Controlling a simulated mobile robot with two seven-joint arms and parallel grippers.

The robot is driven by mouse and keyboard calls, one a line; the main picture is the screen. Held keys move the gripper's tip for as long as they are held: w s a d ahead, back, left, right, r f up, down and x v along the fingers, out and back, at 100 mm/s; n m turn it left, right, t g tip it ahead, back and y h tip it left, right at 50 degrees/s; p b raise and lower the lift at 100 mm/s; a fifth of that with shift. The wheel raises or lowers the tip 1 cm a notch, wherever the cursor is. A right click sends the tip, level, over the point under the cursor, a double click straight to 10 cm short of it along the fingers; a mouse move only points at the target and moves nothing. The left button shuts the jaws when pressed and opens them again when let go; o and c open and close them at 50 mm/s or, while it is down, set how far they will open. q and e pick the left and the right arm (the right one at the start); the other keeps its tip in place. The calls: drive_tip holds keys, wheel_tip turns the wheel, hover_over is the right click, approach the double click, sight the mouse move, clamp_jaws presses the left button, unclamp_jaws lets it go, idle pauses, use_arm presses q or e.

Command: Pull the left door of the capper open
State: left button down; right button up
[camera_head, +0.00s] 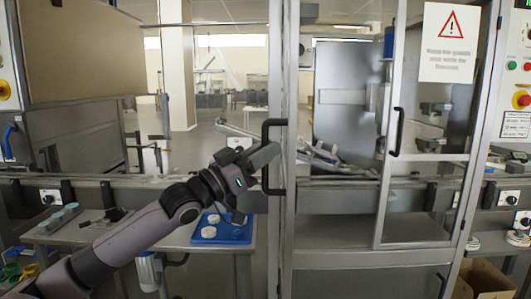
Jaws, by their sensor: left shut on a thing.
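The capper's left door has a grey metal frame (276,70) around a clear pane. Its black bar handle (275,192) is upright on the frame near the picture's middle. My left gripper (266,156) comes in from the lower left and is shut on this handle at about its mid height. The fingertips are partly hidden at the handle. The door looks about flush with the post beside it; I cannot tell whether there is a small gap. My right gripper is not in view.
The right door (384,190) has its own black handle (396,132) and a warning sign (448,43). A blue tray (205,236) with white round parts lies behind the left arm. A control panel (517,100) stands at the right edge, a cardboard box (484,278) below.

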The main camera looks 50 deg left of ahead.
use_arm(q)
drive_tip(key=shift+a+r, duration=0.15)
drive_tip(key=shift+a, duration=0.05)
drive_tip(key=c, duration=1.4)
unclamp_jaws()
drive_tip(key=shift+f, duration=0.2)
drive_tip(key=shift+b+v, duration=0.4)
drive_tip(key=shift+v, duration=3.1)
